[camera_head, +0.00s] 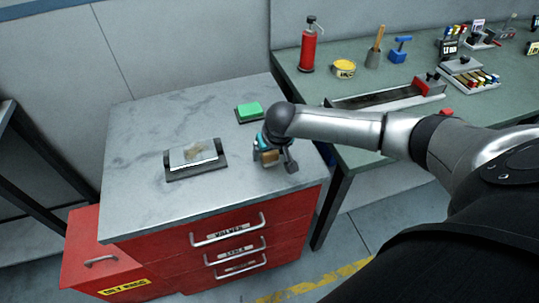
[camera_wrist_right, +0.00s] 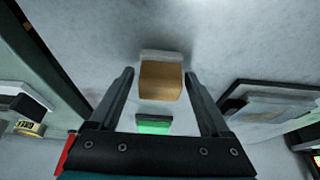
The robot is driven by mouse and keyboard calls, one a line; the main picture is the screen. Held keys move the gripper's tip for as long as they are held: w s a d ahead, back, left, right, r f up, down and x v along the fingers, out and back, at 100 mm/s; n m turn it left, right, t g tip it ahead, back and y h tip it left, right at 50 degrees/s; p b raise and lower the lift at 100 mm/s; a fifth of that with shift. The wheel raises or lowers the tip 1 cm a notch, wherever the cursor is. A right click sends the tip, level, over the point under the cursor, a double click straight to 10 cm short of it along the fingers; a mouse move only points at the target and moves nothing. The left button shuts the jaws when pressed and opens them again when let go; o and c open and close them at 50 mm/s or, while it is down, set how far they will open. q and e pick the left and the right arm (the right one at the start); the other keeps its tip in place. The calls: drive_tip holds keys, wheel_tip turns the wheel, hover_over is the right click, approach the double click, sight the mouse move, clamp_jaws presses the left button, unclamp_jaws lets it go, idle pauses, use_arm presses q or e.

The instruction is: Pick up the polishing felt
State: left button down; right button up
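The polishing felt appears to be the tan block with a pale grey pad along one side; it stands on the grey cabinet top in the wrist view (camera_wrist_right: 161,82) and shows partly behind my gripper in the head view (camera_head: 269,158). My right gripper (camera_wrist_right: 159,75) is open over it, with one finger on each side and a visible gap to the block. In the head view the right gripper (camera_head: 274,158) is low over the right part of the cabinet top. My left gripper is not in view.
A green block (camera_head: 249,111) on a dark tray lies behind the gripper. A dark holder with a stained plate (camera_head: 196,157) lies to the left on the cabinet top (camera_head: 135,190).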

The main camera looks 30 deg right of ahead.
drive_tip(key=c, duration=1.1)
drive_tip(key=shift+c, duration=0.2)
drive_tip(key=shift+r, duration=0.1)
wheel_tip(320, 180, up, 20)
drive_tip(key=p, duration=0.2)
drive_tip(key=shift+p, duration=0.35)
drive_tip(key=o, duration=0.8)
drive_tip(key=c, duration=0.6)
drive_tip(key=shift+w, duration=0.1)
